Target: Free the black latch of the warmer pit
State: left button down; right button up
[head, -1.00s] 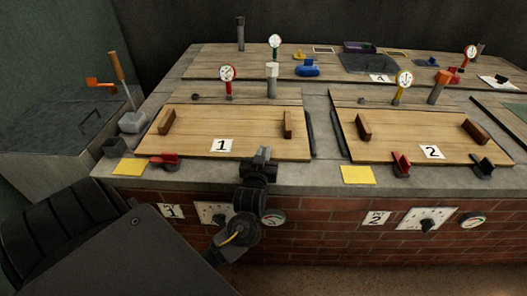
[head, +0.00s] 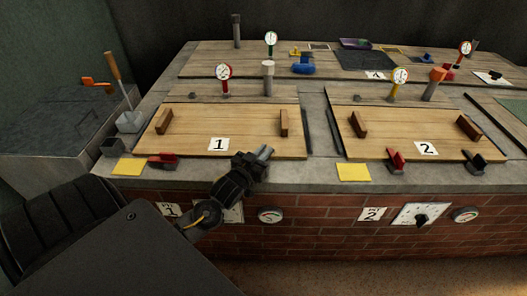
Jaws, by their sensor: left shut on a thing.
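My left gripper (head: 259,156) reaches in from the lower left to the front right edge of the wooden lid marked 1 (head: 205,118). Its jaws are shut on a small dark piece at that edge, which seems to be lid 1's black latch, though the jaws hide most of it. The lid marked 2 (head: 400,125) lies to the right, with another black latch (head: 474,161) at its front right. Red latches stand at the front left of lid 1 (head: 163,160) and lid 2 (head: 396,160).
Yellow cards lie on the stone rim by lid 1 (head: 128,167) and lid 2 (head: 353,172). Brown handles stand on both lids. Gauges on posts, red (head: 223,73) and yellow (head: 400,76), stand behind. A tool in a grey block (head: 129,122) is at the left.

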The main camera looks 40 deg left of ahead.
pick_arm(q)
jog(key=c, duration=1.5)
grip_release()
pick_arm(e)
jog(key=shift+r, duration=0.1)
pick_arm(q)
jog(key=s, duration=0.3)
jog(key=s+d, duration=0.1)
jog(key=s, duration=0.6)
jog(key=shift+s+d, duration=0.15)
jog(key=shift+s, duration=0.2)
pick_arm(e)
jog(key=shift+s+f, duration=0.1)
jog(key=shift+f, duration=0.3)
